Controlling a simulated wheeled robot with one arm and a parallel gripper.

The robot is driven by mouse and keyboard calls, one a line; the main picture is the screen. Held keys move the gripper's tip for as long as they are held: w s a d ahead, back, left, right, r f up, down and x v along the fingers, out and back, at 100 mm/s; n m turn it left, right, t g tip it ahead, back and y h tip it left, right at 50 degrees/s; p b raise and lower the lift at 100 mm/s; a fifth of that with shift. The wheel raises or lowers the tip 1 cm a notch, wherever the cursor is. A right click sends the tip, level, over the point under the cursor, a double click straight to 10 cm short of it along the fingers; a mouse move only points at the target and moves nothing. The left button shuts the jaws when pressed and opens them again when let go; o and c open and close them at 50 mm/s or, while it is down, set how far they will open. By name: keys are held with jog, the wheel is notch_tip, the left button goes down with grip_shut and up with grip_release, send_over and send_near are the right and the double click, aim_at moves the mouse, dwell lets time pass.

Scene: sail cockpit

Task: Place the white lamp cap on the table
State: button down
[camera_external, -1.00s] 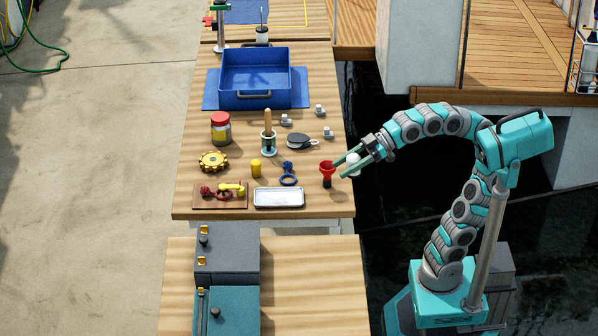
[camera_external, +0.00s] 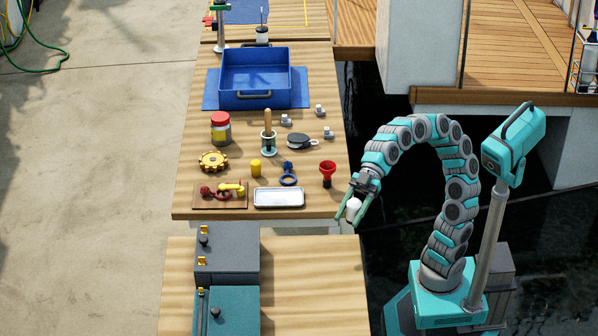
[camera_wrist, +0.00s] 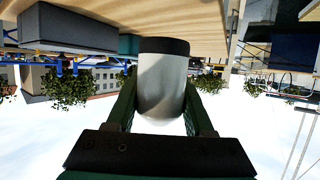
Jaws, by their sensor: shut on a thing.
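The white lamp cap (camera_external: 353,210) is held between the green fingers of my gripper (camera_external: 350,216), which points downward just off the right edge of the table (camera_external: 312,206), near its front corner. In the wrist view the cap (camera_wrist: 162,85) is a white rounded cylinder with a black band at one end, and the fingers (camera_wrist: 160,105) close on both its sides. The wrist view appears upside down, with a wooden surface at the top. I cannot tell the exact height of the cap relative to the tabletop.
A red funnel-like piece (camera_external: 327,173) stands near the table's right edge. A silver tray (camera_external: 279,197) and blue tool (camera_external: 288,174) lie left of it. The front right corner looks clear.

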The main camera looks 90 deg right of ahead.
aim_at(351, 220)
jog(key=shift+f, duration=1.7)
jog(key=w+a, duration=0.2)
jog(key=w, duration=0.2)
jog(key=w+a+f, duration=0.1)
jog(key=w+a, duration=0.2)
jog(key=w, duration=0.2)
jog(key=w+a, duration=0.3)
jog(key=w, duration=0.1)
jog(key=shift+w+a+f, duration=0.1)
jog(key=shift+w+f, duration=0.1)
jog(key=shift+w, duration=0.05)
jog(key=shift+f, duration=1.75)
jog(key=shift+f, duration=0.2)
jog(key=shift+c, duration=1.4)
grip_release()
